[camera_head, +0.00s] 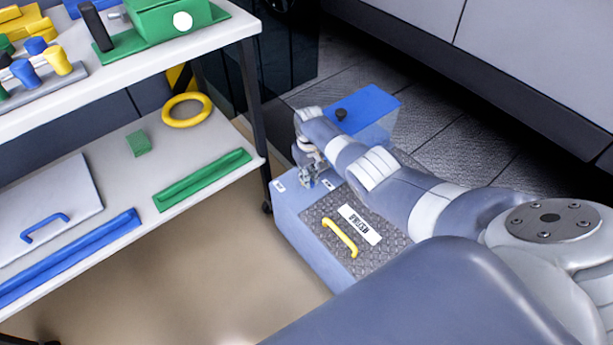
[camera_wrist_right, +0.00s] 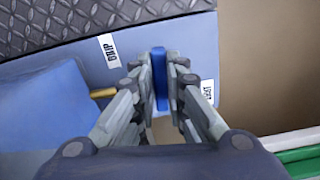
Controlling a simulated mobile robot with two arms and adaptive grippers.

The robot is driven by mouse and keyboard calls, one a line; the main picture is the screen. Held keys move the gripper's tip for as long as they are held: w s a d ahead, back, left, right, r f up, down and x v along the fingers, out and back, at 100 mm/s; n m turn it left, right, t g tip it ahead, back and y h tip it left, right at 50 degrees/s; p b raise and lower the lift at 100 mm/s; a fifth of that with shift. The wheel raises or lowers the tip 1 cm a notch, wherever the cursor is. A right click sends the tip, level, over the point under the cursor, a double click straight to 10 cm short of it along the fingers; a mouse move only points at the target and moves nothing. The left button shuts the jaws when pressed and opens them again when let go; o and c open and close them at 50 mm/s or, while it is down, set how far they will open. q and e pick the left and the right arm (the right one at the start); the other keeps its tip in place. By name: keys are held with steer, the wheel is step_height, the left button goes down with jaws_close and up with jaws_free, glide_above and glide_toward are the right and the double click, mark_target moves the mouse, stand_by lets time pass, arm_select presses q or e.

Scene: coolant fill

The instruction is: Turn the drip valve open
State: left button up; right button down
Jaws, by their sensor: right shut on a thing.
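In the head view my right gripper (camera_head: 316,178) is at the upper left edge of the cabinet (camera_head: 296,225), and the handle is hidden there. My left gripper is not in view.
The cabinet has a dark tread-plate top with a yellow handle (camera_head: 340,237) and a blue box (camera_head: 368,103) at its far end. A shelf cart (camera_head: 200,138) stands at the left with a yellow ring (camera_head: 187,97) and green bar (camera_head: 203,180). Tan floor lies between them.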

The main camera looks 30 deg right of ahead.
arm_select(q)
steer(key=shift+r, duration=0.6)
arm_select(e)
steer(key=shift+d+n, duration=0.25)
steer(key=shift+n, duration=0.65)
steer(key=c, duration=1.6)
jaws_free()
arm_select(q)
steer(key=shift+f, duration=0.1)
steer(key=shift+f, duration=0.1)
arm_select(e)
steer(key=shift+r, duration=0.45)
step_height(320, 180, up, 11)
